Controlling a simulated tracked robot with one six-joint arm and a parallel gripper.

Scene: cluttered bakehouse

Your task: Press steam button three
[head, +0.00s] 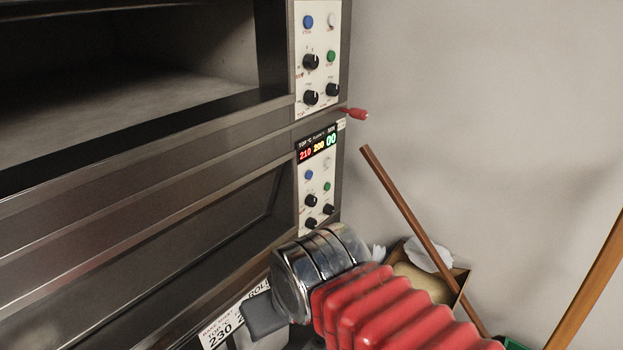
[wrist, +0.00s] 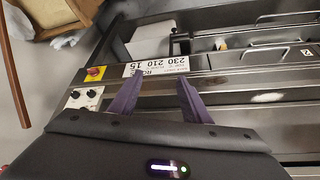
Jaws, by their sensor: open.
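The oven front carries two control panels in the head view. The upper panel (head: 317,60) has a blue button (head: 308,22) with small lettering under it, beside a white button and above a green button. The lower panel (head: 316,185) has a red, yellow and green display and its own blue button (head: 309,175). I cannot read which one is number three. My gripper (wrist: 160,80) is open and empty in the wrist view, its two dark purple fingers apart in front of the oven front.
A red-handled lever (head: 356,114) sticks out beside the panels. A wooden pole (head: 420,235) leans over a cardboard box (head: 458,278) to the right. A printed card (wrist: 157,67) and a red button on yellow (wrist: 95,73) show in the wrist view. Bare wall lies to the right.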

